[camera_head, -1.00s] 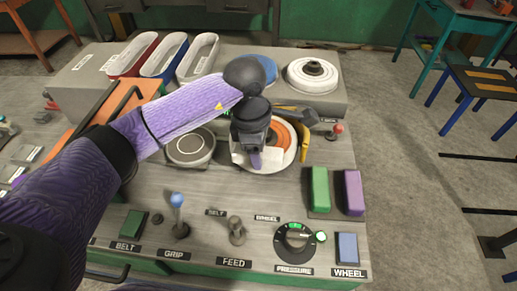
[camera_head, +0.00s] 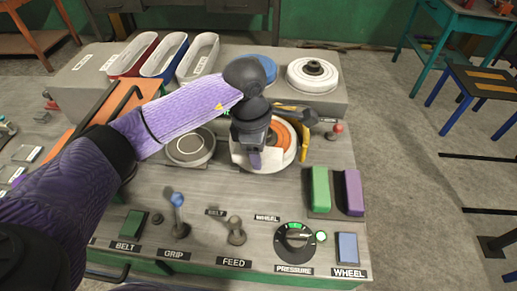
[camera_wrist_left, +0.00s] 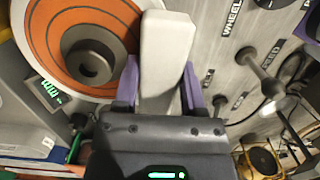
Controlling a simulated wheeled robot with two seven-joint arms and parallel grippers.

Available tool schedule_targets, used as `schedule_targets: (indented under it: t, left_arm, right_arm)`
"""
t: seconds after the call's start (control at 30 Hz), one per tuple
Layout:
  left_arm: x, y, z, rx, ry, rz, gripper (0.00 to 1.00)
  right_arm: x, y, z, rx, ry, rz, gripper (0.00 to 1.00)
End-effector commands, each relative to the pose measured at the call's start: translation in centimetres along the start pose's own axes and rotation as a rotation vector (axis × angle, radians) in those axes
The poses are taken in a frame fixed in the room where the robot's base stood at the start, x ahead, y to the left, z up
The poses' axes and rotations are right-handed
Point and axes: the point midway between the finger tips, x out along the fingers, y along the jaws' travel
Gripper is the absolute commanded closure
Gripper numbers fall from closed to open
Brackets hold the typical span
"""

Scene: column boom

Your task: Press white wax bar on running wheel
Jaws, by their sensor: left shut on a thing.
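The white wax bar (camera_wrist_left: 167,52) is a pale block, and my left gripper (camera_wrist_left: 163,92) is shut on it between its purple fingers in the left wrist view. The orange wheel (camera_wrist_left: 82,38) with a dark hub is just left of the bar there; I cannot tell whether they touch. In the head view my left gripper (camera_head: 254,158) is over the wheel (camera_head: 284,140), and it hides most of the bar and part of the wheel. Whether the wheel is turning is unclear. My right gripper is not in view.
On the panel are the feed lever (camera_head: 236,230), grip lever (camera_head: 178,214), pressure dial (camera_head: 295,242) and blue wheel button (camera_head: 347,248). Green (camera_head: 320,188) and purple (camera_head: 353,192) bars lie at the right. A white wheel (camera_head: 312,74) and several trays (camera_head: 198,60) stand behind.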

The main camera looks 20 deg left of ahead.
Motion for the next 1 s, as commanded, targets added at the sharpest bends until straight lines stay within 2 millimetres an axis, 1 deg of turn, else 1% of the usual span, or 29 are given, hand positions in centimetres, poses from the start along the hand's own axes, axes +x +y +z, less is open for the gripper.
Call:
schedule_targets:
  t: [0.23,0.37,1.0]
  left_arm:
    - [0.2,-0.1,-0.1,0.000,0.003,-0.005,1.00]
    - [-0.4,-0.1,0.0,0.000,0.003,-0.004,1.00]
    - [-7.7,0.0,0.9,0.000,0.001,0.001,1.00]
  right_arm:
    - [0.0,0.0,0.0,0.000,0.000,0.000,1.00]
    - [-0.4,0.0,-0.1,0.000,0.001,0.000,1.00]
    - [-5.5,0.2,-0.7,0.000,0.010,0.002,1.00]
